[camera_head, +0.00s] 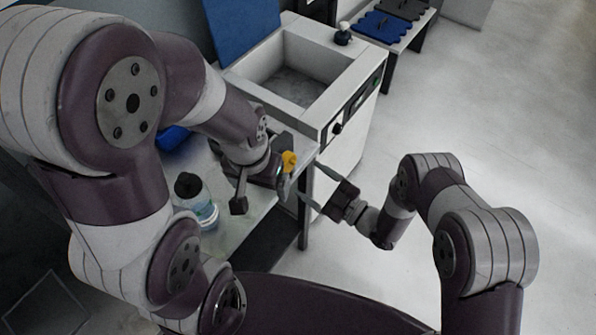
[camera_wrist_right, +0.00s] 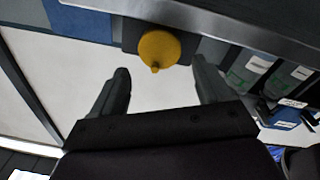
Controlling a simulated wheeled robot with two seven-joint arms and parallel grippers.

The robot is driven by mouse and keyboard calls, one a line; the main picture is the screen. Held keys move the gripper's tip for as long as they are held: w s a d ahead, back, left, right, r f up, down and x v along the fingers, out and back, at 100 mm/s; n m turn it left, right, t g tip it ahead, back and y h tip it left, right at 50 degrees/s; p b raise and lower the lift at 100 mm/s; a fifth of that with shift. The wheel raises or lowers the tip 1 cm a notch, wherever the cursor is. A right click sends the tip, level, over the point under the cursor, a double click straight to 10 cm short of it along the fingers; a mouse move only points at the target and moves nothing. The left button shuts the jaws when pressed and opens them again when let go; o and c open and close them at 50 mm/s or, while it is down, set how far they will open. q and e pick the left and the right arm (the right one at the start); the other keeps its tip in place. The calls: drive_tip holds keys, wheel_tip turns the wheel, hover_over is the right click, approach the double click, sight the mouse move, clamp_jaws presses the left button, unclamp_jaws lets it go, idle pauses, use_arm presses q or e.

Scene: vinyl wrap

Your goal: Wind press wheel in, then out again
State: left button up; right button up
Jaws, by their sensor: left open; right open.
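In the right wrist view the yellow wheel (camera_wrist_right: 158,48) is seen face on. My right gripper (camera_head: 308,181) is open and empty, its fingertips (camera_wrist_right: 160,72) pointing toward the wheel, one on each side of it in that view. I see a gap before the wheel and no contact. My left gripper (camera_head: 262,196) is open over the table beside the wheel's mount. The rest of the press is largely hidden by my left arm.
A clear bottle with a black cap (camera_head: 196,204) stands on the pale table (camera_head: 232,229). A white cabinet with an open basin (camera_head: 329,62) and raised blue lid (camera_head: 238,25) stands behind. A low bench holds blue mats (camera_head: 379,27). The floor at right is clear.

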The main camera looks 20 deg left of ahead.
drive_tip(key=v, duration=0.6)
drive_tip(key=shift+s+d, duration=0.1)
drive_tip(key=shift+d, duration=0.05)
